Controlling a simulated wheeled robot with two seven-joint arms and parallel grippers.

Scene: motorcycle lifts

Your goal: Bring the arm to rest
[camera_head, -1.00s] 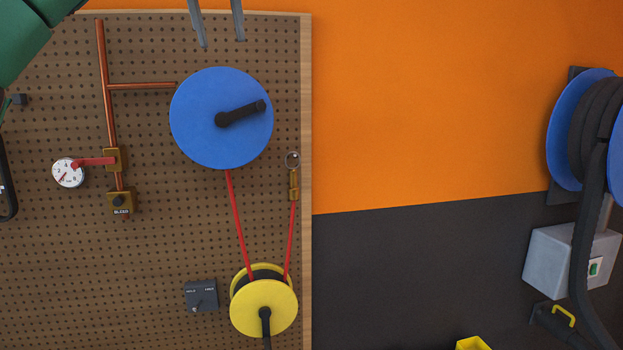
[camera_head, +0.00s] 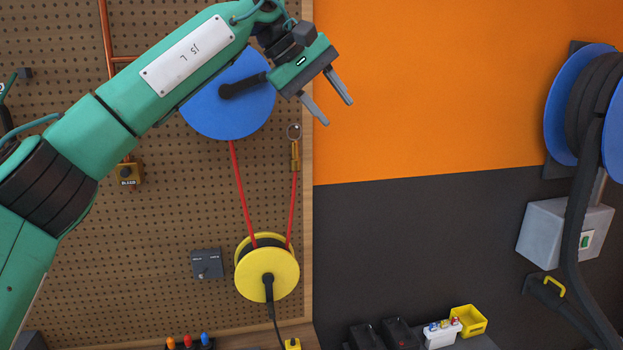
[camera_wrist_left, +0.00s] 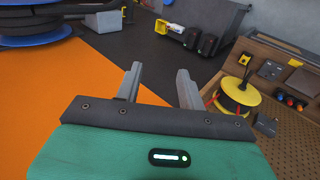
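My left gripper (camera_head: 332,108) is raised in front of the wall, just right of the blue disc (camera_head: 225,112) with a black crank. Its two fingers are apart with nothing between them. In the left wrist view, the left gripper (camera_wrist_left: 158,82) also shows its fingers spread and empty, with the orange and dark wall beyond. My green left arm crosses the upper left of the head view and hides part of the pegboard and of the blue disc. My right gripper is not in either view.
The pegboard (camera_head: 170,285) carries a yellow reel (camera_head: 268,273) with red cord and a brass valve knob (camera_head: 127,172). At right are a blue hose reel (camera_head: 572,105) and a grey box (camera_head: 562,232). A yellow bin (camera_head: 467,320) stands low. The orange wall (camera_head: 430,90) is clear.

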